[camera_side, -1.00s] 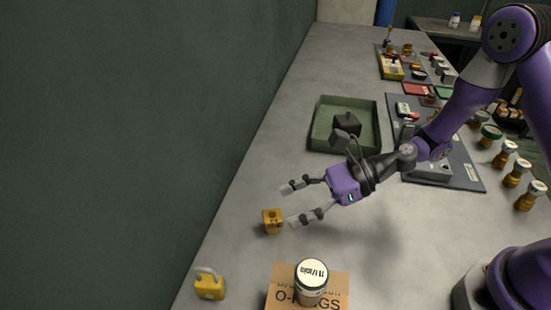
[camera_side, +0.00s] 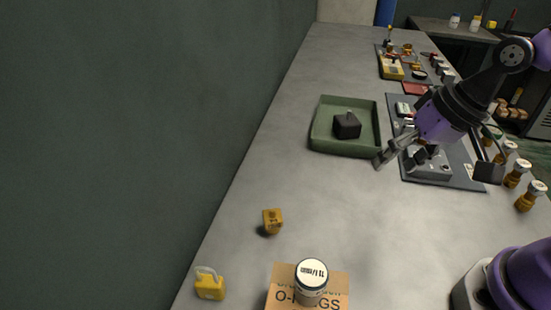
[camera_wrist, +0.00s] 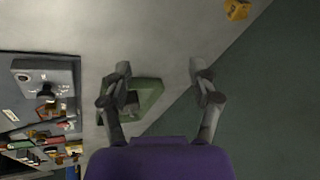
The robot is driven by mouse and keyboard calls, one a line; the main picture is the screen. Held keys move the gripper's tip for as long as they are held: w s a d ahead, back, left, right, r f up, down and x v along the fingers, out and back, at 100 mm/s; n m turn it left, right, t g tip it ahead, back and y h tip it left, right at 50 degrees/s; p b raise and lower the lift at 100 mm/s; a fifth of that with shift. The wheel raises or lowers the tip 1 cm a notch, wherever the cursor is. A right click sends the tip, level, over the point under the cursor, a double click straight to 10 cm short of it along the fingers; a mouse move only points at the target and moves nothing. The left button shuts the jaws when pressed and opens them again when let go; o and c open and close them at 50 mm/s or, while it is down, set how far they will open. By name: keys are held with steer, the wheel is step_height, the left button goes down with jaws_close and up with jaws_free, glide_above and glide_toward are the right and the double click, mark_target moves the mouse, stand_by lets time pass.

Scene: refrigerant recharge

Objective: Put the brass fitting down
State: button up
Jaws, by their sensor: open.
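My gripper (camera_side: 400,160) is open, with nothing seen between its fingers. In the side view it is over the left edge of the dark mat (camera_side: 462,181), by the grey device (camera_side: 432,168). In the wrist view its spread fingers (camera_wrist: 159,68) stand in front of the green tray (camera_wrist: 149,96), which is further off. I cannot pick out the brass fitting with certainty. A small brass-coloured block (camera_side: 272,221) with dark marks stands alone on the bench, well apart from my gripper.
The green tray (camera_side: 318,140) holds a black block (camera_side: 346,125). A yellow padlock (camera_side: 209,286) and a cardboard box (camera_side: 284,276) with a white-lidded jar (camera_side: 311,277) are at the front. Several amber bottles line the right edge. The left middle bench is clear.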

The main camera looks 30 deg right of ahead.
steer(key=s+d+r+n+t+h, duration=0.1)
steer(key=s+d+r+n+h, duration=0.1)
steer(key=s+d+r+n, duration=0.1)
steer(key=shift+r+n+t, duration=0.3)
steer(key=shift+r, duration=0.45)
